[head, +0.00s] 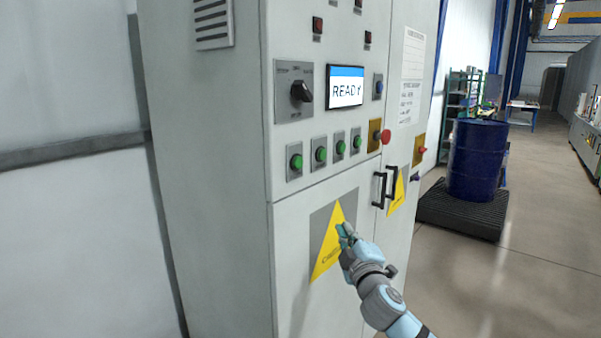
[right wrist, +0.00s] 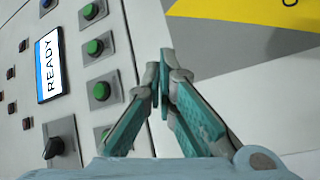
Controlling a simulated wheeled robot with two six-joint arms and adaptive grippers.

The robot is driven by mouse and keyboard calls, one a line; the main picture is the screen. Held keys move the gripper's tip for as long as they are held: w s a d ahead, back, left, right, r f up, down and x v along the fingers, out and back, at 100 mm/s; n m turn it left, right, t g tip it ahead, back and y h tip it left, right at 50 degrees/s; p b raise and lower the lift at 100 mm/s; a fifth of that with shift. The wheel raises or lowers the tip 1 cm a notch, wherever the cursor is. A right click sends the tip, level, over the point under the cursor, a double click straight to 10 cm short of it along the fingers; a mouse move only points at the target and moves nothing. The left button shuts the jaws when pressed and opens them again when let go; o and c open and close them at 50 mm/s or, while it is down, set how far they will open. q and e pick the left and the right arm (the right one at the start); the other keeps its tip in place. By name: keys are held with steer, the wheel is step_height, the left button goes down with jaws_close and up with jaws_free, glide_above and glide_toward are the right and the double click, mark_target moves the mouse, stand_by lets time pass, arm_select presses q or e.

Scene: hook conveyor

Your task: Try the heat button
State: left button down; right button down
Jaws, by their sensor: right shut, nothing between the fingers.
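A grey control cabinet (head: 205,150) carries a row of several green buttons, among them the leftmost button (head: 295,162) and the rightmost button (head: 357,142). Their labels are too small to read, so I cannot tell which one is heat. Above them a screen (head: 345,88) reads READY. My right gripper (head: 346,232) is shut and empty, below the row, in front of the yellow warning sign (head: 328,250). In the right wrist view, the shut fingertips (right wrist: 165,65) are to the right of the green buttons (right wrist: 101,90), apart from them. My left gripper is out of view.
A black rotary knob (head: 301,92) is left of the screen, and a blue button (head: 379,87) is right of it. A red mushroom button (head: 384,137) sticks out right of the green row. Black door handles (head: 379,190) stand out below. A blue drum (head: 476,160) stands farther right.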

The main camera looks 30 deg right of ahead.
mark_target(298, 163)
steer(key=s+a+r+t, duration=0.1)
steer(key=s+a+r, duration=0.1)
steer(key=r, duration=0.5)
steer(key=s+a+r+n+t, duration=0.1)
steer(key=s+r+t, duration=0.1)
steer(key=r, duration=0.6)
steer(key=shift+a+r+n+t+h, duration=0.25)
steer(key=shift+a+n+t+h, duration=0.05)
steer(key=shift+a+h, duration=0.1)
steer(key=shift+w+d, duration=0.1)
steer(key=w+a+p, duration=0.2)
steer(key=w+p, duration=0.1)
steer(key=w, duration=0.5)
steer(key=shift+w+a, duration=0.2)
steer(key=shift+a, duration=0.1)
steer(key=shift+w+a, duration=0.15)
steer(key=shift+w, duration=0.2)
